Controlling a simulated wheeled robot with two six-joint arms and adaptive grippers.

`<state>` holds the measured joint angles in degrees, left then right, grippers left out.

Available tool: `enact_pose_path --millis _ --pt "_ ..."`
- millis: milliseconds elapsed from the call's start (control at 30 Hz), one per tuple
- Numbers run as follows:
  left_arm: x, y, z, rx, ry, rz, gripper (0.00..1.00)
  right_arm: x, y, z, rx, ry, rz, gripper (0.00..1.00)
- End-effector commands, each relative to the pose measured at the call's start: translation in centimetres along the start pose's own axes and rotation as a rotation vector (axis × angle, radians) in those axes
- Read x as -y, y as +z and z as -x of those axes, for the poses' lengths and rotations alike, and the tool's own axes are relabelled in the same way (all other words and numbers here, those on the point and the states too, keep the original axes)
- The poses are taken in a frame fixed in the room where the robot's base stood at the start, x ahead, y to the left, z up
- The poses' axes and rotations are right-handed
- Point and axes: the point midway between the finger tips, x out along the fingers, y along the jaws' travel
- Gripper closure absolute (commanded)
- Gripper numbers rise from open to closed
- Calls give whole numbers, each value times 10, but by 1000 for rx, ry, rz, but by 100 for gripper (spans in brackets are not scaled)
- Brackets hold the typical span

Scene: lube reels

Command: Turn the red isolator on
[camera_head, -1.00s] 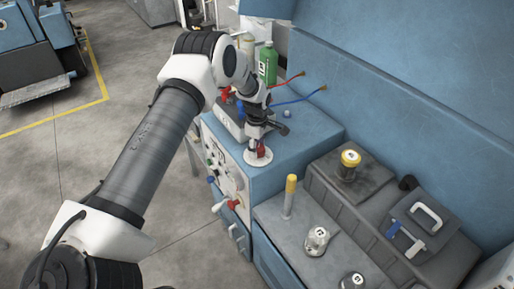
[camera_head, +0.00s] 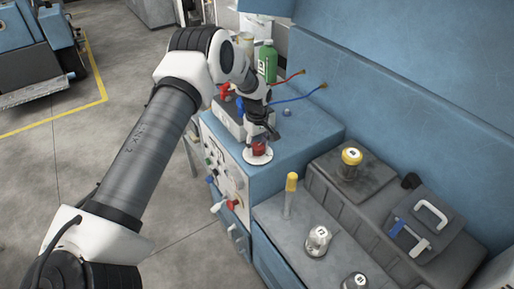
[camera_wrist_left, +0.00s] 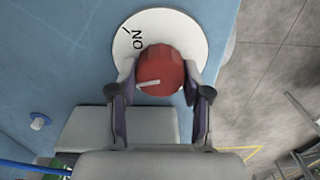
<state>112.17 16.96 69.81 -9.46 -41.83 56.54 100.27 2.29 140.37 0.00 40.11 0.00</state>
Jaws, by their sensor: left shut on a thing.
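The red isolator knob (camera_wrist_left: 160,72) sits on a round white plate (camera_wrist_left: 193,30) on top of the blue cabinet. The plate carries the word ON and a tick mark at its upper left. The white pointer line on the knob points left in the left wrist view, below the ON mark and not lined up with it. In the head view the red knob (camera_head: 259,148) shows under my left gripper (camera_head: 262,138). In the left wrist view my left gripper (camera_wrist_left: 160,92) is shut on the knob, one finger on each side. My right gripper is not in view.
The cabinet's front panel (camera_head: 222,172) has several knobs and levers. A grey box (camera_head: 230,118), a green bottle (camera_head: 267,62) and red and blue cables (camera_head: 297,97) lie behind the gripper. Bottles and a grey case (camera_head: 425,225) stand at the right.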

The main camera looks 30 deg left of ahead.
Motion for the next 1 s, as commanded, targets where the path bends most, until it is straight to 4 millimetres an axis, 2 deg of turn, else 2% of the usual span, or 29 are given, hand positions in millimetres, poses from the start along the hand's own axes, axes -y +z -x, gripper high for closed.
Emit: enact_pose_path --millis 33,700,1000 --pt "3 2 -6 6 -8 -41 87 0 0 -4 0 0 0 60" --pt "0 3 -6 8 -7 -674 87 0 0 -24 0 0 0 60" --pt "-1 4 -5 8 -5 -897 87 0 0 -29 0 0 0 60"
